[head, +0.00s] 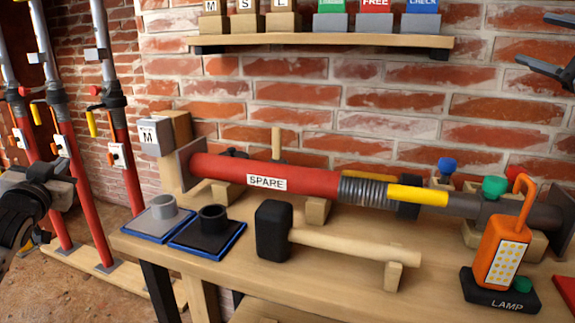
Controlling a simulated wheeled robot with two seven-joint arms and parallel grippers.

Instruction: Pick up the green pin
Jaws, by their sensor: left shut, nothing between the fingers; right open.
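A green pin (494,187) shows its rounded green head at the right of the bench, behind the orange lamp. Its lower part is hidden or hard to make out. My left gripper (62,178) is at the left edge, shut and empty, in front of the red props and far from the green pin. My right gripper (532,39) is at the top right edge, open and empty, well above the green pin.
The wooden bench (340,272) carries a red SPARE prop (225,173), a black-headed mallet (272,230), two cups on blue-edged mats and an orange lamp (503,245). A shelf (320,41) with labelled blocks is on the brick wall. Red props (130,175) stand at left.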

